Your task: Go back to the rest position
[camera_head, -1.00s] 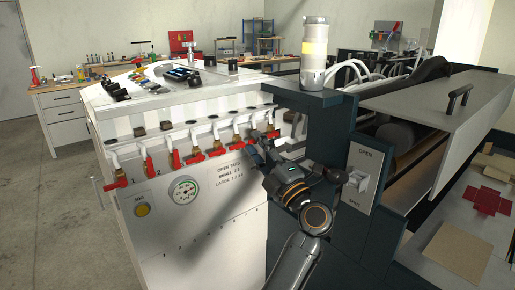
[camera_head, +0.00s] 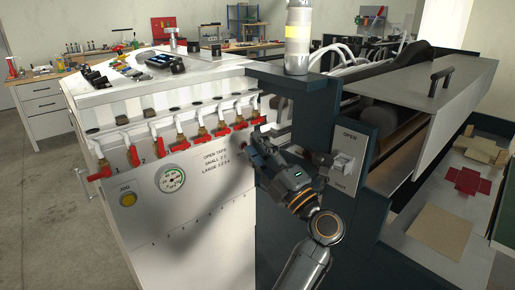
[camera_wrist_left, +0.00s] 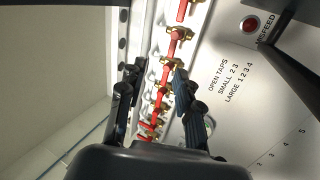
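My left gripper (camera_head: 256,146) is in front of the upper right corner of the white machine panel (camera_head: 215,185), just below and right of the last tap in the row. In the left wrist view its two dark fingers (camera_wrist_left: 156,88) stand apart with nothing held between them. The red-handled taps (camera_head: 180,142) run in a row along the panel top; the wrist view shows them behind the fingers (camera_wrist_left: 170,48). I cannot tell whether a finger touches the panel. My right gripper is not in view.
A dark column with a lever switch plate (camera_head: 343,162) stands right of my left arm. A beacon light (camera_head: 298,38) stands on top. Open floor is at left.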

